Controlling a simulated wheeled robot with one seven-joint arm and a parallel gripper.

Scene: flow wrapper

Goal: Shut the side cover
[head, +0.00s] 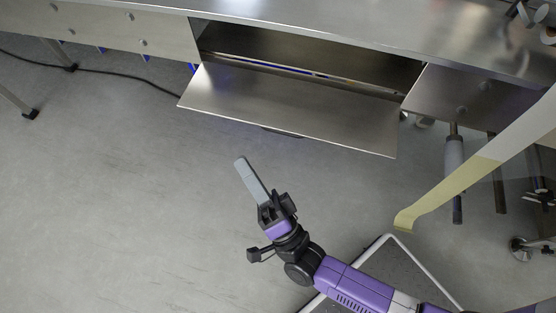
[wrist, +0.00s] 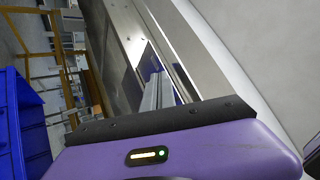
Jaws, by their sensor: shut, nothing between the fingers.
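The side cover (head: 295,110) is a flat metal flap on the front of the steel machine in the head view. It hangs open, tilted outward from its lower edge, with the dark opening (head: 310,62) showing behind it. My gripper (head: 241,161) is in front of and below the cover, apart from it, with its fingers together and nothing held. In the wrist view, the closed fingers (wrist: 156,92) point toward metal surfaces of the machine; I cannot tell which of these is the cover.
Fixed metal panels (head: 470,95) flank the opening. A yellowish film strip (head: 470,165) and a grey-handled roller (head: 454,160) are at the right. A black cable (head: 110,72) runs along the floor at left. A blue crate (wrist: 20,120) shows in the wrist view. Floor left of my gripper is clear.

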